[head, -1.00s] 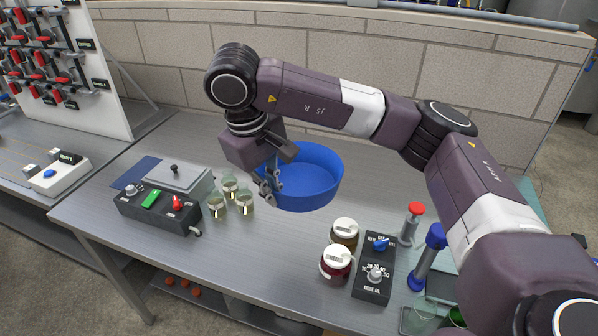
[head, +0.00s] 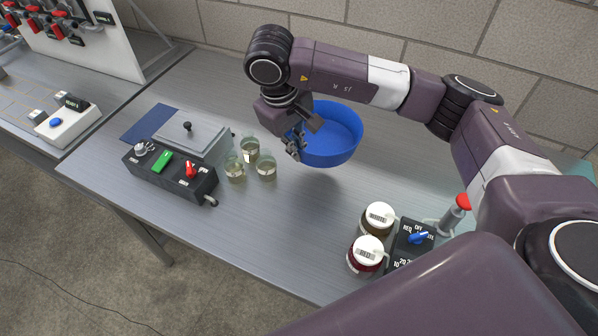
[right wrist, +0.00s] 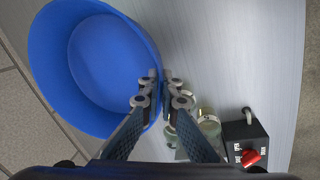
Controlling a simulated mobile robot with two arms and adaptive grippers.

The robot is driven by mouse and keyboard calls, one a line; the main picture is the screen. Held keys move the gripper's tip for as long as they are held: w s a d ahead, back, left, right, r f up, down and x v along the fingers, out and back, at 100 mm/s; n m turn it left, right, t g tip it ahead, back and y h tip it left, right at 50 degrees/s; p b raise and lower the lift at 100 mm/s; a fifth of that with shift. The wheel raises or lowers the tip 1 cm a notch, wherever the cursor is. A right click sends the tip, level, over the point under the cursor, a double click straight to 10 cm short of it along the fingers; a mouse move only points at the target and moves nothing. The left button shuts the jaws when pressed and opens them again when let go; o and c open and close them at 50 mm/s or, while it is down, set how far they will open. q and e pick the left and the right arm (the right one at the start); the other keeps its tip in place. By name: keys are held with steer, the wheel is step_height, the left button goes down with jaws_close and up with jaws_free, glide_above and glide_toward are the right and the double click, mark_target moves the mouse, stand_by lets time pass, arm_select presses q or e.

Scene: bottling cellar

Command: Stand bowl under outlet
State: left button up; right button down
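A round blue bowl (head: 338,138) is upright at the back middle of the steel table, partly behind my right arm. My right gripper (head: 297,143) is at its left wall, fingers pointing down. In the right wrist view, the fingertips (right wrist: 160,78) are close together with the rim of the bowl (right wrist: 100,70) between them. The bowl looks empty. I cannot tell whether its base touches the table. My left gripper is not in view.
Several small glasses (head: 249,150) stand left of the bowl, beside a black control box (head: 170,172) with a red lever. Two white-lidded jars (head: 367,255) and a switch box (head: 411,238) are front right. A valve board (head: 75,30) stands back left. The table's front middle is clear.

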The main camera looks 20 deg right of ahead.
steer(key=x, duration=0.3)
steer(key=a+p+x, duration=0.1)
steer(key=x, duration=0.1)
steer(key=shift+s+f, duration=0.15)
steer(key=shift+f, duration=0.2)
steer(key=x, duration=0.2)
steer(key=p+x, duration=0.1)
steer(key=shift+s+a+f, duration=0.15)
steer(key=shift+a+f, duration=0.05)
steer(key=shift+f, duration=0.65)
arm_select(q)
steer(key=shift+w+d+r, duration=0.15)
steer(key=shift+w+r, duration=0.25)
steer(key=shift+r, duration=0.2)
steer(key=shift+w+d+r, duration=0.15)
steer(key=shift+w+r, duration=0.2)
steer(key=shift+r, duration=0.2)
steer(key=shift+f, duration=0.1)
arm_select(e)
steer(key=shift+f+b, duration=0.15)
steer(key=shift+b, duration=0.2)
steer(key=c, duration=2.2)
jaws_free()
steer(key=shift+o, duration=0.2)
steer(key=shift+r, duration=0.2)
